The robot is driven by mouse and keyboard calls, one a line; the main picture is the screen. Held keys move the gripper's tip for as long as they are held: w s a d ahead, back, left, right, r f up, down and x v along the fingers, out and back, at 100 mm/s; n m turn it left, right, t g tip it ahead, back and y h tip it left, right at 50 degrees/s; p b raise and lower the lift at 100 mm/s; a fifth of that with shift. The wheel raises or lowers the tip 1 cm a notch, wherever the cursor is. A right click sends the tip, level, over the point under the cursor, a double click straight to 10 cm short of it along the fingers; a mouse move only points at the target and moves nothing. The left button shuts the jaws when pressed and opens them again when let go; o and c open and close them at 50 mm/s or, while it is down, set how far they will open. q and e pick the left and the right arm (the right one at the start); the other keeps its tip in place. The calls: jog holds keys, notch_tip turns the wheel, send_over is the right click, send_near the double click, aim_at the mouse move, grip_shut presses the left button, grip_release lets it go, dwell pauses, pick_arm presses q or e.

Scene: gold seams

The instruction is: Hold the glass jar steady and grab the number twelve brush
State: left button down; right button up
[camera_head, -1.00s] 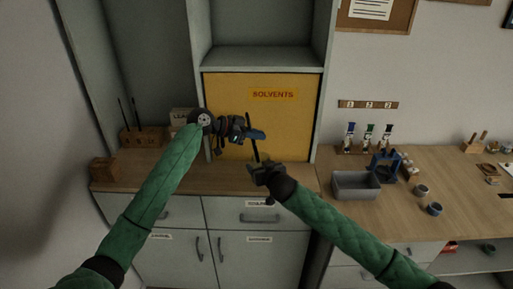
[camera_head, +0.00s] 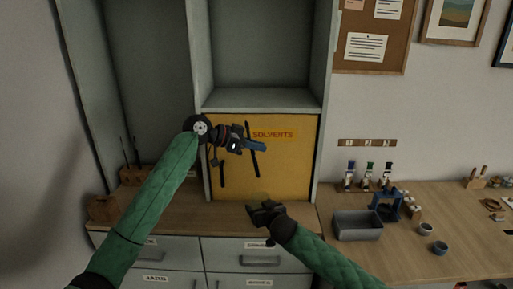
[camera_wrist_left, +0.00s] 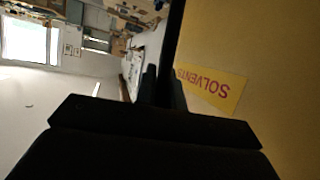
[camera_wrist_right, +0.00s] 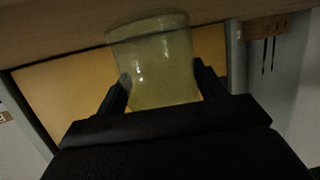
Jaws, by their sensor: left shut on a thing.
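My left gripper (camera_head: 248,146) is shut on a dark thin stick, likely the brush (camera_head: 254,166), which hangs nearly upright in front of the yellow SOLVENTS door. The left wrist view shows the stick as a dark bar (camera_wrist_left: 172,50) between the fingers. No number on it can be read. The glass jar (camera_wrist_right: 155,60) is clear and yellowish in the right wrist view. My right gripper (camera_wrist_right: 163,85) has a finger against each side of it. In the head view the jar is only faintly visible above my right gripper (camera_head: 264,208), below the stick. I see no brush inside it.
The yellow door (camera_head: 290,170) stands close behind both grippers, with dark shadows on it. A block with thin dark sticks (camera_head: 131,174) stands at the left. A grey bin (camera_head: 358,226), a blue stand (camera_head: 386,207) and several small bottles occupy the right counter.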

jog(key=o, duration=0.4)
jog(key=shift+c, duration=0.2)
